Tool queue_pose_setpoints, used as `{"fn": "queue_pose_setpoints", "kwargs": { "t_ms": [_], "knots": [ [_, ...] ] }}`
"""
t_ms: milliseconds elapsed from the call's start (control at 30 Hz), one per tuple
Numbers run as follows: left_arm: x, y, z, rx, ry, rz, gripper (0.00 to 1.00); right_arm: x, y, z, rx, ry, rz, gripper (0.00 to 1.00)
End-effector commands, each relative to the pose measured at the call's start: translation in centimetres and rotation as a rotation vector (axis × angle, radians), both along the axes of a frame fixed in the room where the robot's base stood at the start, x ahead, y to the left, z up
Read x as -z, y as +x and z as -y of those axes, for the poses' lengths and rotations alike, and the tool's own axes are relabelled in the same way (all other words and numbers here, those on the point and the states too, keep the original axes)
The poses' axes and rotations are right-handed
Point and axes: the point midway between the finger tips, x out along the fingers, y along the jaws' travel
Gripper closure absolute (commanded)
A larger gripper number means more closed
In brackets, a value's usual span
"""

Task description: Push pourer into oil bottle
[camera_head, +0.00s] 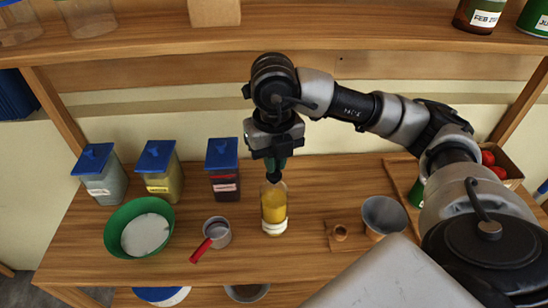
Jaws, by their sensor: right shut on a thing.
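The oil bottle (274,212) stands upright on the wooden counter in the head view. It is clear glass with yellow oil and a white band near its base. My right gripper (274,178) is directly above the bottle, pointing down, and is shut on a dark, small piece that looks like the pourer (275,177). The pourer's lower end is at the bottle's mouth; I cannot tell whether it is inside the neck. The fingers partly hide the pourer. My left gripper is not in view.
Jars with blue lids (158,177) stand at the back left. A green bowl (118,247) and a small pot with a red handle (217,233) are left of the bottle. A wooden piece (340,233) and a grey bowl (383,214) are on the right. A shelf (150,38) runs above.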

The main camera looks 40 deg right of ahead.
Motion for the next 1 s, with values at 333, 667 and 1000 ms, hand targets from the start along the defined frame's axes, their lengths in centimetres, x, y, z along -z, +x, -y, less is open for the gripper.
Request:
{"fn": "queue_pose_setpoints", "kwargs": {
  "t_ms": [333, 667, 1000],
  "knots": [
    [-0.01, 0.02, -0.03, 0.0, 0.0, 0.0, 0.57, -0.02, 0.0, -0.01, 0.0, 0.0, 0.0, 0.7],
    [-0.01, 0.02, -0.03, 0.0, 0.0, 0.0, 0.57, 0.0, 0.0, 0.0, 0.0, 0.0, 0.0, 0.49],
    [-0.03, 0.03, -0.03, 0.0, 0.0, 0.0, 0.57, -0.02, 0.0, 0.0, 0.0, 0.0, 0.0, 0.36]
  ]
}}
